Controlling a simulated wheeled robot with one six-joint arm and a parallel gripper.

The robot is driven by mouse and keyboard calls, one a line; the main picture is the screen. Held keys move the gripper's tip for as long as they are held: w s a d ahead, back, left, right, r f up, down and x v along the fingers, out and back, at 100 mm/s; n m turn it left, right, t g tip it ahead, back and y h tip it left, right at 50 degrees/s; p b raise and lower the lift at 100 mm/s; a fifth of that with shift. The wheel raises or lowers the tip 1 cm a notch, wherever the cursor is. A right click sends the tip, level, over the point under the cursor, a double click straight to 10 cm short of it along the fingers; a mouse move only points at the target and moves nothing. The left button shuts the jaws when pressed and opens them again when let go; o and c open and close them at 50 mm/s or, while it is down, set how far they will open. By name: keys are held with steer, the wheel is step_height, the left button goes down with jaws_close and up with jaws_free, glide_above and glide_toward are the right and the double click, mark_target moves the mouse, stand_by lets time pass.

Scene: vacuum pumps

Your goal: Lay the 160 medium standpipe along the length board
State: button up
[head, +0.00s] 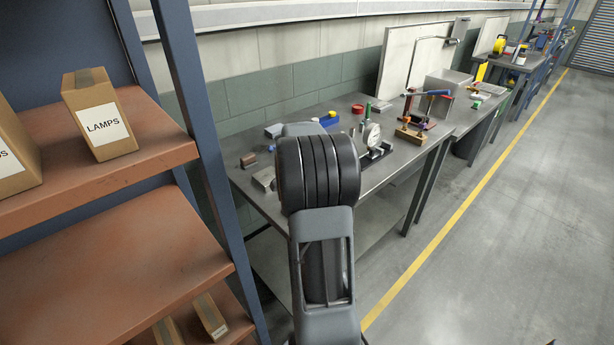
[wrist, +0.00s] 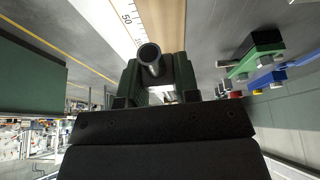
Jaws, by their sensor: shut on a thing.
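In the wrist view a grey metal standpipe (wrist: 151,57) shows its round open end toward the camera. My gripper (wrist: 157,78) is shut on it, with a dark finger on each side. The length board, a wooden strip (wrist: 165,22) beside a white printed scale (wrist: 118,17) with a "50" mark, lies beyond the pipe at the top of the wrist view. Whether the pipe touches the board cannot be told. In the head view my arm hides the gripper, the pipe and the board.
The grey workbench (head: 257,200) runs along the wall. A dial gauge (head: 371,137) and a wooden stand (head: 411,135) stand on it right of my arm. A shelf rack (head: 100,250) with boxes is at the left. Green (wrist: 258,50) and blue items lie right in the wrist view.

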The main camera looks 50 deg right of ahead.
steer(key=shift+s+d, duration=0.1)
steer(key=shift+d, duration=0.2)
steer(key=shift+r+b, duration=0.1)
steer(key=shift+b, duration=0.3)
steer(key=shift+a+f+b, duration=0.1)
steer(key=shift+f+b, duration=3.1)
steer(key=shift+b, duration=0.15)
steer(key=shift+r, duration=0.2)
steer(key=shift+r+p, duration=0.9)
steer(key=shift+r, duration=0.45)
steer(key=shift+f+b, duration=0.2)
steer(key=shift+b, duration=0.3)
